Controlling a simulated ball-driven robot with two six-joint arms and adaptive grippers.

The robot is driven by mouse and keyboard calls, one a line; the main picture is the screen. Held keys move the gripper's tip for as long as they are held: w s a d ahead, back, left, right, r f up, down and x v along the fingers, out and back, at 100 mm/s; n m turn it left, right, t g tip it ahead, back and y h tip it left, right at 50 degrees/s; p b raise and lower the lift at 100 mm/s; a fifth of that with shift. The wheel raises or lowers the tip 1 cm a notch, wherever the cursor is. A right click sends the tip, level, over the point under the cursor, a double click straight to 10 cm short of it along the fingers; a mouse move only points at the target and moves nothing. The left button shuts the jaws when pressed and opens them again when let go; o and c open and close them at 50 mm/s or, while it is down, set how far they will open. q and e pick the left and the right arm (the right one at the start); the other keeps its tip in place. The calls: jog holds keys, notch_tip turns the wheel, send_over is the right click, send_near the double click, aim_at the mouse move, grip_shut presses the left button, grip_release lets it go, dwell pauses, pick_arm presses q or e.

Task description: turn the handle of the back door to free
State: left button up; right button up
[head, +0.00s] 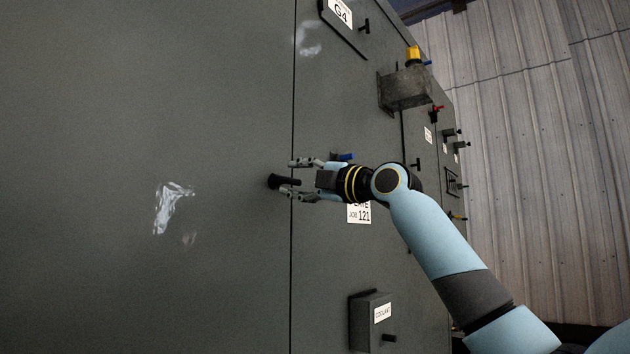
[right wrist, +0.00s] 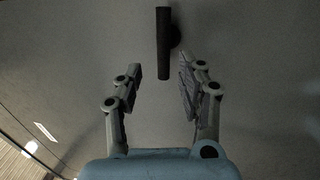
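The back door (head: 190,90) is a large dark grey panel filling the left of the head view. Its handle (head: 273,181) is a short black bar on a round base, near the door's right edge. In the right wrist view the handle (right wrist: 163,45) stands upright in the picture, just beyond the fingertips. My right gripper (head: 290,177) is open, its two fingers spread to either side of the handle's line. In the right wrist view the gripper (right wrist: 160,75) shows a clear gap between its fingers, with the handle's lower end near it. I cannot tell whether they touch. My left gripper is out of view.
Right of the door seam, a grey box with a yellow knob (head: 413,54) juts out. A coolant box (head: 370,320) sticks out below my right arm. A small blue-handled valve (head: 345,156) sits close behind the gripper.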

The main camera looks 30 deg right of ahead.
jog(key=v, duration=1.1)
jog(key=shift+s+d, duration=0.1)
